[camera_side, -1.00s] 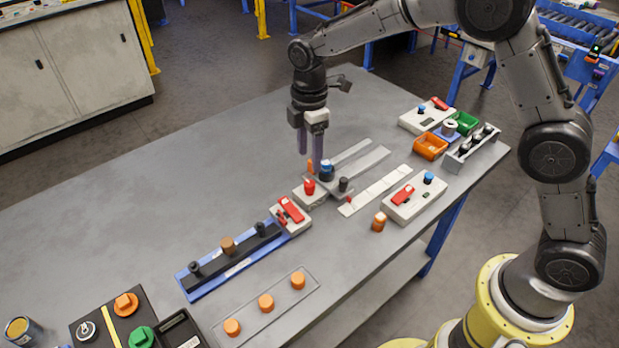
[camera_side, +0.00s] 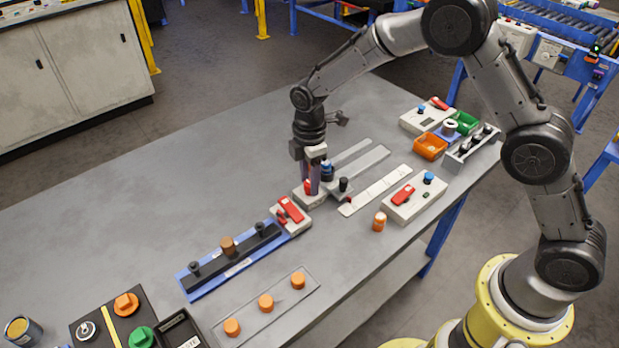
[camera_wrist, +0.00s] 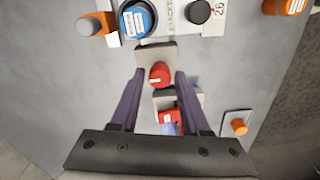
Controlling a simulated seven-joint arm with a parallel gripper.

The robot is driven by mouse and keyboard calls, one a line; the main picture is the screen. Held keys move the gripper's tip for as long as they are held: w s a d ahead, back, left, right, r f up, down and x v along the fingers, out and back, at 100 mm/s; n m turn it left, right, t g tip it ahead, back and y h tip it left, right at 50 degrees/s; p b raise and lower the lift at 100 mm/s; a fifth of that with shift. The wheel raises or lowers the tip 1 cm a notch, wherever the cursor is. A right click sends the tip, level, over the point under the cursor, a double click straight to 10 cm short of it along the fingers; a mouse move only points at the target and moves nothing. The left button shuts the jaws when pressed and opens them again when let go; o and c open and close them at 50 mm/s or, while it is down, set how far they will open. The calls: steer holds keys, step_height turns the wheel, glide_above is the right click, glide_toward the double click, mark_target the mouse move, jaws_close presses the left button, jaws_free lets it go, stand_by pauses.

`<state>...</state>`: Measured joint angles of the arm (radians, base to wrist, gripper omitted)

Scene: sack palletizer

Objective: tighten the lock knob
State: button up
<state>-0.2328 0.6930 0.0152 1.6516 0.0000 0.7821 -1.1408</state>
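A red knob (camera_wrist: 160,74) stands on a small light grey block (camera_wrist: 152,53) in the middle of the wrist view. My gripper (camera_side: 311,190) is lowered over that block in the side view. Its two dark fingers are open, one on each side of the knob, with small gaps seen in the wrist view. In the side view the fingers partly hide the red knob (camera_side: 308,186). Beside the block are a blue knob (camera_wrist: 137,18) and a black knob (camera_wrist: 200,11) on a fixture. No label shows which one is the lock knob.
A red toggle clamp (camera_side: 291,210) on a light base sits close by, at the end of a blue rail (camera_side: 205,286). Bins and control boxes stand to the right.

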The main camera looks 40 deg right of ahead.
jaws_close()
steer(key=shift+m, duration=0.3)
steer(key=m, duration=0.3)
steer(key=shift+r, duration=0.1)
steer(key=m, duration=0.9)
steer(key=shift+m, duration=1.6)
